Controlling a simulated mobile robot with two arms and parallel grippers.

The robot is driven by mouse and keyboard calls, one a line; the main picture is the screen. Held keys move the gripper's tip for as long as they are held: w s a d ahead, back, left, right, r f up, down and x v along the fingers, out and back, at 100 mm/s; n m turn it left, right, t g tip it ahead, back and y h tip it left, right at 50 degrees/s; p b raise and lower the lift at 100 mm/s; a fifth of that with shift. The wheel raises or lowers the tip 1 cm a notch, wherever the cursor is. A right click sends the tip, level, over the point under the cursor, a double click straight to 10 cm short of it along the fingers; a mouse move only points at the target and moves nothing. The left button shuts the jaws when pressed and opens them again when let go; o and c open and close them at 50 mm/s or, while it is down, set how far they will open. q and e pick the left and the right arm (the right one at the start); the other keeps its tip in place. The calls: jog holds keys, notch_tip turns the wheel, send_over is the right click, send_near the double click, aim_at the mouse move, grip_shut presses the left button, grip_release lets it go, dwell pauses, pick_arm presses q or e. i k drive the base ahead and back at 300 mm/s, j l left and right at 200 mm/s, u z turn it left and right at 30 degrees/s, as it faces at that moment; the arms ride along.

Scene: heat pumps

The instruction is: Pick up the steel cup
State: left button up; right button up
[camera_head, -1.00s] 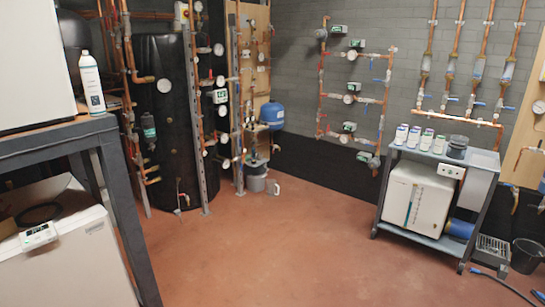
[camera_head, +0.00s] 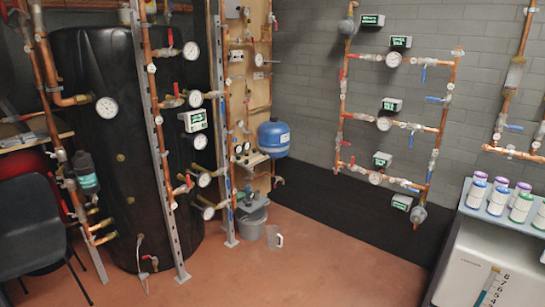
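A small light-grey vessel with a handle (camera_head: 273,237) stands upright on the red floor. It looks like the steel cup, but it is too small to be sure of the metal. It is just right of a grey bucket (camera_head: 252,223), below the blue tank.
A black chair (camera_head: 35,225) stands at the left. A large black tank (camera_head: 112,150) with copper pipes and gauges is behind it. A blue vessel (camera_head: 273,138) hangs on a wooden panel. A trolley with several bottles (camera_head: 500,200) is at the right. The middle floor (camera_head: 320,275) is clear.

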aim_at(257, 196)
jog(key=i, duration=0.65)
jog(key=i+u, duration=0.15)
jog(key=i, duration=0.45)
jog(key=i+l, duration=0.2)
jog(key=i, duration=0.45)
jog(key=i+u, duration=0.15)
jog(key=u, duration=0.55)
